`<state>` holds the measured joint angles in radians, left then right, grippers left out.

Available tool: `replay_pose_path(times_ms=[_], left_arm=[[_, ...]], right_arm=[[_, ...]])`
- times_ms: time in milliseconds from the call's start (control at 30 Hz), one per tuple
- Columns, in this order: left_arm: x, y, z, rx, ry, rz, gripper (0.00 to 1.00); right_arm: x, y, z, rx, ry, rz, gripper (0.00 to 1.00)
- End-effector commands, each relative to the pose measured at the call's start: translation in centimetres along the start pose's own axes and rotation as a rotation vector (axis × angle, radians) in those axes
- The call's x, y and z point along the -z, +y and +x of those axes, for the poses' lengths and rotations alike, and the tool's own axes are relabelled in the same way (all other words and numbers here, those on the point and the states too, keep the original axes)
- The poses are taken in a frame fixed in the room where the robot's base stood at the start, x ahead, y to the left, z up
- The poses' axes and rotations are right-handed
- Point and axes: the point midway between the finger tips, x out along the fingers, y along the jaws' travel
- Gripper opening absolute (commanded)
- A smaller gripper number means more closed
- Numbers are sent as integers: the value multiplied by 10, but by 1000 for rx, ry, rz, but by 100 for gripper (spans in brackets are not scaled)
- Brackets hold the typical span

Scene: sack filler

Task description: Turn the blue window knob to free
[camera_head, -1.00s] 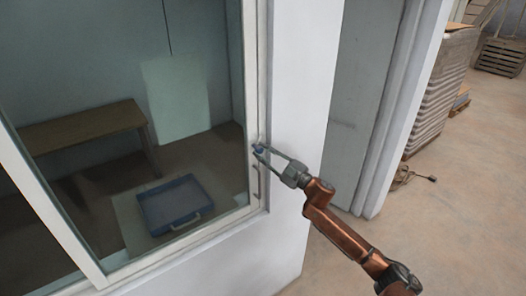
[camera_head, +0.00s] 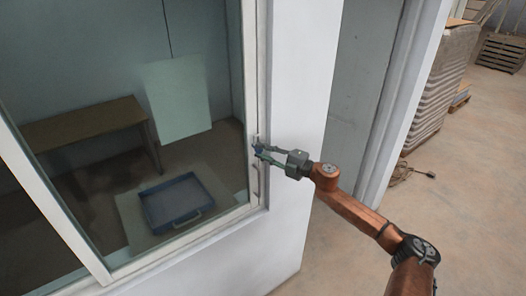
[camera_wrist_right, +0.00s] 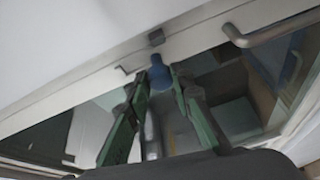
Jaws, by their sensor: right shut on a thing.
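The blue window knob (camera_head: 259,149) sits on the right-hand frame of the sliding window. In the right wrist view the blue knob (camera_wrist_right: 160,72) lies between the green-sided fingertips. My right gripper (camera_head: 262,152) is shut on the knob, its arm coming in from the right; it also shows in the right wrist view (camera_wrist_right: 158,82). The fingers partly hide the knob, and I cannot tell which setting it points to. My left gripper is not in view.
A metal pull handle (camera_head: 256,182) is on the window frame below the knob; it also shows in the right wrist view (camera_wrist_right: 285,25). Behind the glass are a blue tray (camera_head: 205,190) and a wooden table (camera_head: 75,125). A white wall (camera_head: 300,90) stands right of the window.

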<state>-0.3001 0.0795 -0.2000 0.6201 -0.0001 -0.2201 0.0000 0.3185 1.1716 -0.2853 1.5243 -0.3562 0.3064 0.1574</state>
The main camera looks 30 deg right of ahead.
Motion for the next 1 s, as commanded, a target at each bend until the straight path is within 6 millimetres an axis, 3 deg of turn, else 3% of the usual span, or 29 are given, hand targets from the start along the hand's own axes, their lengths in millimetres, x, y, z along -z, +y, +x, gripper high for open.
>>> replay_pose_path(times_ms=[500, 533, 600, 1000], left_arm=[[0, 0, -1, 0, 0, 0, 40], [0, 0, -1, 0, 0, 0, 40], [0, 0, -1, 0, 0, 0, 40], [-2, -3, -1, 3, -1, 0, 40]], right_arm=[[0, -2, 0, 9, -1, -17, 0], [0, -2, 0, 9, -1, -17, 23], [0, -2, 0, 8, -1, -16, 28], [-1, -2, -7, 9, -2, -15, 28]])
